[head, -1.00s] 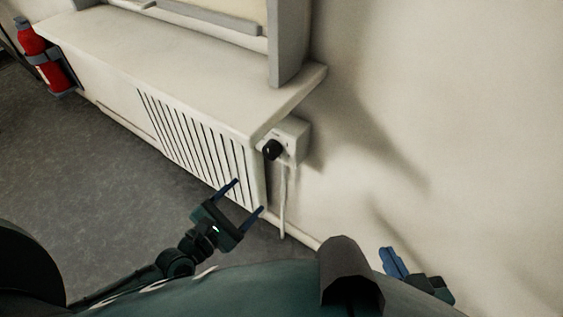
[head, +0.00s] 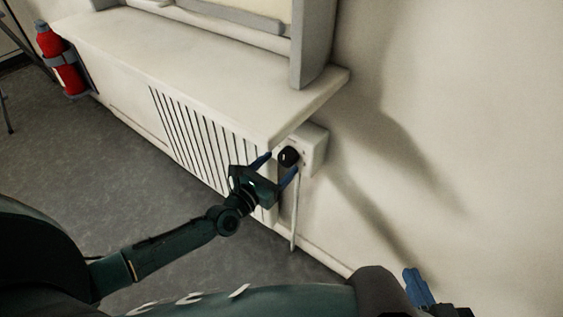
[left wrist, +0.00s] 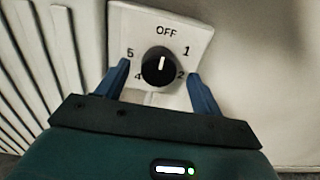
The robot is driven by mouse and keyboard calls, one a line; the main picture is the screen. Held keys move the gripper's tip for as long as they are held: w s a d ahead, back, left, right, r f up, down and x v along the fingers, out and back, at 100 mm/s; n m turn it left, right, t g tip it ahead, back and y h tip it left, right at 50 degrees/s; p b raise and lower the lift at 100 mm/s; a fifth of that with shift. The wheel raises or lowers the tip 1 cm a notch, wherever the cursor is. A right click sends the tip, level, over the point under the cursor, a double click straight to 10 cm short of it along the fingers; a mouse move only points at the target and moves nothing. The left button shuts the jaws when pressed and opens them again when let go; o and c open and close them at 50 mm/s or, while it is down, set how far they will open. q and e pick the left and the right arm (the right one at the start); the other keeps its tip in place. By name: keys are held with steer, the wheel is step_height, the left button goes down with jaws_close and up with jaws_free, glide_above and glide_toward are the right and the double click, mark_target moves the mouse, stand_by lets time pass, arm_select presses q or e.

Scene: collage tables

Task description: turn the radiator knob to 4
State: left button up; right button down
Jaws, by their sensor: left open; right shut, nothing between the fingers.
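The round black radiator knob (head: 288,156) sits on a white box (head: 315,148) at the radiator's right end. In the left wrist view the knob (left wrist: 160,67) carries a white pointer line aimed up at OFF. The plate (left wrist: 190,28) around it shows OFF at the top, 1 and 2 at the right, and 4 and 5 at the left; the bottom is hidden. My left gripper (head: 279,164) is open in front of the knob. In the wrist view its blue fingers (left wrist: 161,76) stand on either side of the knob, apart from it. My right gripper (head: 419,287) is shut and empty at the lower right.
A slatted white radiator cover (head: 188,130) runs along the wall, with a ledge (head: 190,52) jutting above the knob. A pale pipe (head: 295,215) drops below the box. A red fire extinguisher (head: 68,72) stands at the far left. The wall to the right is bare.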

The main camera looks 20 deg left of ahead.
arm_select(q)
steer(key=shift+x, duration=1.1)
steer(key=c, duration=1)
